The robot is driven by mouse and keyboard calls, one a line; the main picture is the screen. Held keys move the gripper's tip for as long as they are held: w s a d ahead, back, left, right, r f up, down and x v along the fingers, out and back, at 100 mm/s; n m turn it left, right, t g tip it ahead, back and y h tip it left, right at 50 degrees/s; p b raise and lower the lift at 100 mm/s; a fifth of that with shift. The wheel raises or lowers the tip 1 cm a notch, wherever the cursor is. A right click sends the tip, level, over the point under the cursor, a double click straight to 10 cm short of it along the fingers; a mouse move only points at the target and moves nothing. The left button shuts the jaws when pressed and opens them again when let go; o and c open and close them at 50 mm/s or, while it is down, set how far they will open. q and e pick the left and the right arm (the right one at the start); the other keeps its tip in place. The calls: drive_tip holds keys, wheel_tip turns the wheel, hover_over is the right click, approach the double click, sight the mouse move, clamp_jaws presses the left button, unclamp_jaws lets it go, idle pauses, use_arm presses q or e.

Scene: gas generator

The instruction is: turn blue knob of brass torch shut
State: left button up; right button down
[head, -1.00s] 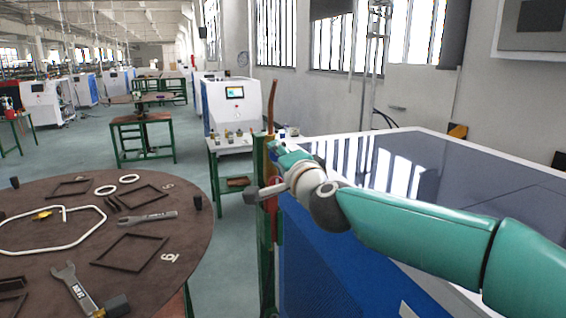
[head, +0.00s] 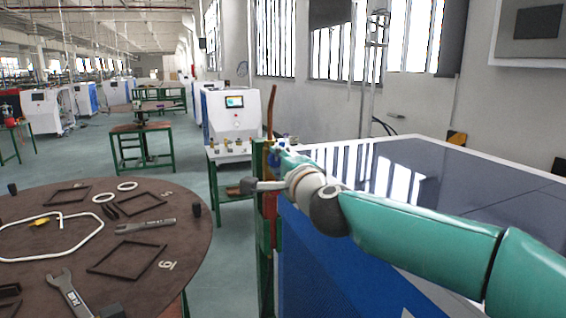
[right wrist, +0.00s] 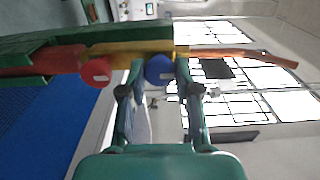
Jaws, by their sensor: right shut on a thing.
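The brass torch (right wrist: 130,50) shows in the right wrist view with a copper tube (right wrist: 240,56) running off to the right. Its blue knob (right wrist: 160,69) sits between the two fingers of my right gripper (right wrist: 160,84), which is shut on it. A red knob (right wrist: 95,73) sits to the left, outside the fingers. In the head view the copper tube (head: 271,112) stands upright, and my right gripper (head: 276,156) reaches the torch from the right. My left gripper is not in view.
The torch is at a green stand (head: 264,240) beside a blue and white machine (head: 330,265). A round brown table (head: 120,235) with wrenches, square frames and rings stands at the left. A white side table (head: 228,152) is behind. Green floor lies between them.

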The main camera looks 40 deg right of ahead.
drive_tip(key=c, duration=0.8)
unclamp_jaws()
drive_tip(key=shift+w+f, duration=0.1)
drive_tip(key=shift+f, duration=0.1)
drive_tip(key=shift+c, duration=0.2)
drive_tip(key=shift+r, duration=0.1)
drive_tip(key=shift+s+a, duration=0.1)
drive_tip(key=shift+s, duration=0.5)
drive_tip(key=v, duration=1.1)
